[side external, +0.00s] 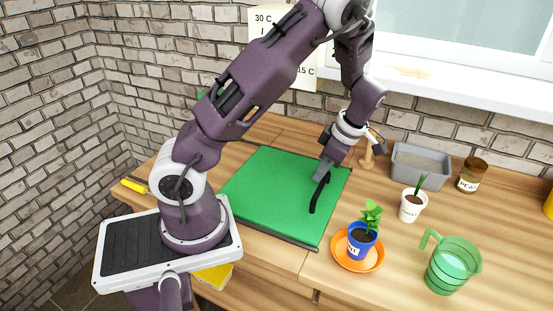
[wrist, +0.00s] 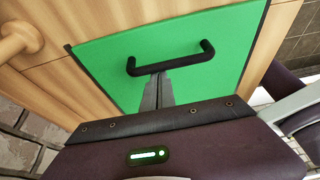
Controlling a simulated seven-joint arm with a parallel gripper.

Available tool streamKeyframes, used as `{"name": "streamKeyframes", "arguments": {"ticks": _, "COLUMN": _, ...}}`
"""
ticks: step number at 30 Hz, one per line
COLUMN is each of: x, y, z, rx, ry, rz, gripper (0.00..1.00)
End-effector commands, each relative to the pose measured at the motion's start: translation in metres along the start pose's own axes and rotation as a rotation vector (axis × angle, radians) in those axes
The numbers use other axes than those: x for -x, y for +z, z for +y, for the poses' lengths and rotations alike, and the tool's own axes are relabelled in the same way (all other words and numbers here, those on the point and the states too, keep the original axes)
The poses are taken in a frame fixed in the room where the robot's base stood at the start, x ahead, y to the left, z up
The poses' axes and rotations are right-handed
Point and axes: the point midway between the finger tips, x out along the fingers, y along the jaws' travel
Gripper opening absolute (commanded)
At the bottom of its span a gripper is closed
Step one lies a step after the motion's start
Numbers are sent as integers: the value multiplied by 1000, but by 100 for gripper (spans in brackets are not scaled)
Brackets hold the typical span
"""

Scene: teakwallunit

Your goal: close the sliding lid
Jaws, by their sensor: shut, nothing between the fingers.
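The sliding lid (side external: 262,190) is a flat green panel with a dark edge, set in the wooden top; it also shows in the wrist view (wrist: 215,40). A black bar handle (side external: 318,195) stands on it towards the right, and spans the middle of the wrist view (wrist: 185,60). My gripper (side external: 319,177) is over the lid beside the handle, its fingers shut and empty. In the wrist view the fingertips (wrist: 160,75) meet the near side of the handle bar; whether they touch it I cannot tell.
A blue plant pot (side external: 360,243) on an orange saucer (side external: 341,260) stands close to the lid's right. Further right are a green jug (side external: 453,265), a white pot (side external: 411,207), a grey bin (side external: 422,164) and a jar (side external: 470,176). A wooden peg (side external: 367,154) stands behind my gripper.

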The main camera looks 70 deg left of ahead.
Motion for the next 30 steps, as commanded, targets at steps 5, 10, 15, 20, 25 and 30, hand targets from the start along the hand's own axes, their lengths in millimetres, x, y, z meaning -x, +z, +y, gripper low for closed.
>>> {"name": "streamKeyframes", "arguments": {"ticks": 5, "x": -3, "y": -22, "z": 0, "rx": 5, "ry": -2, "rz": -1, "gripper": 0}}
{"name": "streamKeyframes", "arguments": {"ticks": 10, "x": 27, "y": -38, "z": 1, "rx": -3, "ry": 8, "rz": -6, "gripper": 0}}
{"name": "streamKeyframes", "arguments": {"ticks": 15, "x": 70, "y": -38, "z": 1, "rx": -2, "ry": 5, "rz": -3, "gripper": 0}}
{"name": "streamKeyframes", "arguments": {"ticks": 20, "x": 91, "y": -39, "z": 0, "rx": -2, "ry": 2, "rz": -2, "gripper": 0}}
{"name": "streamKeyframes", "arguments": {"ticks": 25, "x": 119, "y": -38, "z": -32, "rx": -312, "ry": 13, "rz": -166, "gripper": 0}}
{"name": "streamKeyframes", "arguments": {"ticks": 30, "x": 175, "y": -51, "z": -117, "rx": -1129, "ry": 325, "rz": -390, "gripper": 0}}
